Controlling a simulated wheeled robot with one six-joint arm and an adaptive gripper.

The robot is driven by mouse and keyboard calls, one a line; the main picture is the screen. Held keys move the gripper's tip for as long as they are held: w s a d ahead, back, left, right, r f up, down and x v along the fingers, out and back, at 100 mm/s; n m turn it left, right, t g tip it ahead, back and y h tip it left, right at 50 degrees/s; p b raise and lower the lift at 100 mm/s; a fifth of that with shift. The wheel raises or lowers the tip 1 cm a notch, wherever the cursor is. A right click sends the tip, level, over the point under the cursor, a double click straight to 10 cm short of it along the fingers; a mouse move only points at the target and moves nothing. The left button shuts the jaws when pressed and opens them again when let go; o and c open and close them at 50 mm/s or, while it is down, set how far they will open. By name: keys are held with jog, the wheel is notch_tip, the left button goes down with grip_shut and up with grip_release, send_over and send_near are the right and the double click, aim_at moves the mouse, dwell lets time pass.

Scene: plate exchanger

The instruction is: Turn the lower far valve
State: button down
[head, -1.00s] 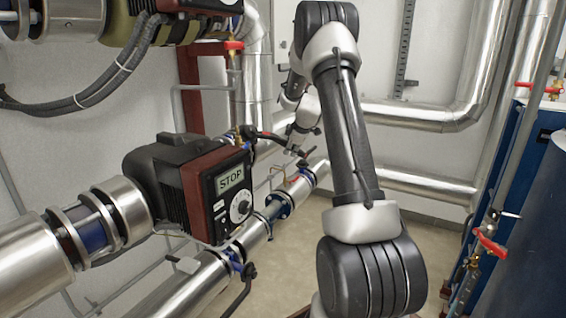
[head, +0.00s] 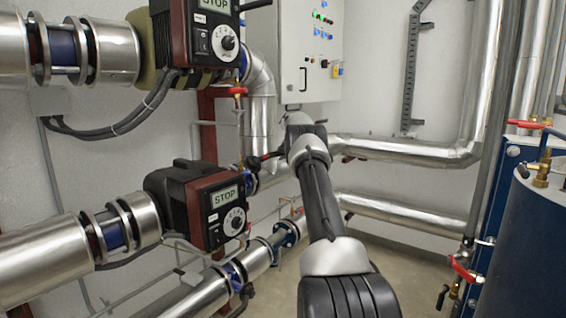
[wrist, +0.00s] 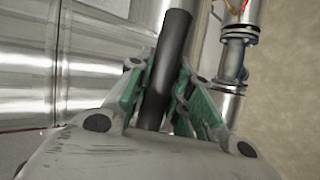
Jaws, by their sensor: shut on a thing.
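The black lever handle of the valve behind the lower pump (head: 262,160) shows just left of my arm in the head view. The blue valve body at its left end is partly hidden by the pump. In the wrist view, a black handle (wrist: 170,60) runs up between the green-padded fingers of my gripper (wrist: 163,75), which is shut on it. The lower pump (head: 208,205) has a red-brown housing and a STOP display.
The upper pump (head: 208,30) and a red-handled valve (head: 238,92) are above. A grey control cabinet (head: 312,50) hangs behind. A lower pipe with a black-lever valve (head: 236,280) runs beneath. Blue equipment (head: 530,230) stands at right. Some floor is clear.

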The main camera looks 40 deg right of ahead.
jog(key=shift+w+a+r+n+t, duration=0.2)
jog(key=shift+w+r+n+t, duration=0.1)
jog(key=shift+w+r+n, duration=0.45)
jog(key=shift+r, duration=0.15)
jog(key=c, duration=1.3)
grip_release()
jog(key=v, duration=1.2)
jog(key=shift+d, duration=0.1)
